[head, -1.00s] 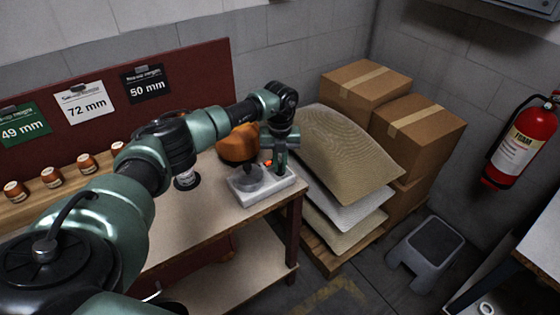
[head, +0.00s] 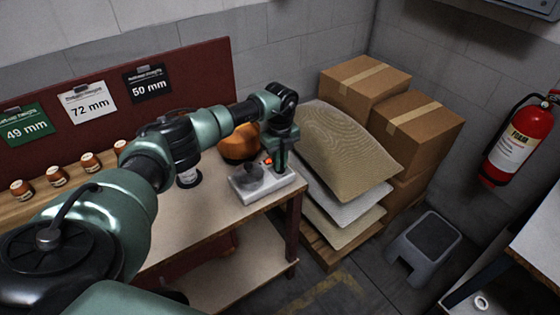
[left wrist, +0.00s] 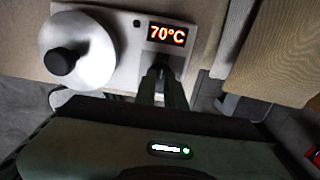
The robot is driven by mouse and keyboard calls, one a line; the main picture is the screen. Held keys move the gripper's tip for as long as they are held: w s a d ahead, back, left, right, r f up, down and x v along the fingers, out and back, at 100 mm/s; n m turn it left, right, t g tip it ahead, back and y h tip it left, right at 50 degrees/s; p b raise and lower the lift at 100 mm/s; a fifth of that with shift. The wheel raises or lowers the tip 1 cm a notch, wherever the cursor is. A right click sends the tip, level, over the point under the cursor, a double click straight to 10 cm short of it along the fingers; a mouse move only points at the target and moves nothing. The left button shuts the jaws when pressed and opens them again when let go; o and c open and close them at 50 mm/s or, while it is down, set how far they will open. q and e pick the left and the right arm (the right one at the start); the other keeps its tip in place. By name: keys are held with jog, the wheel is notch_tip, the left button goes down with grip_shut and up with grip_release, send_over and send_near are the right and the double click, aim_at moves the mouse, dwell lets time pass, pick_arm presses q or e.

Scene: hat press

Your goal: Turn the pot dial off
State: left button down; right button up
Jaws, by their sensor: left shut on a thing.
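The pot (head: 252,174) is a round grey vessel on a pale base at the bench's right corner. In the left wrist view the pot (left wrist: 92,50) has a metal lid with a black knob. Beside it, the base carries a red display (left wrist: 167,34) reading 70°C. My left gripper (head: 279,168) points down at the right part of the base. In the left wrist view its fingers (left wrist: 161,80) are shut on the small dark dial just below the display. The fingers hide most of the dial, so its pointer cannot be read. My right gripper is not in view.
An orange-brown rounded object (head: 240,144) stands behind the pot. Stacked sacks (head: 345,150) and cardboard boxes (head: 415,130) are right of the bench. Small jars (head: 55,175) line a shelf at left. A grey step stool (head: 428,245) stands on the floor.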

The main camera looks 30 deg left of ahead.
pick_arm(q)
jog(key=shift+w+r, duration=0.15)
jog(key=c, duration=1.5)
grip_release()
notch_tip(320, 180, up, 8)
jog(key=shift+f+b, duration=0.15)
jog(key=shift+b, duration=0.65)
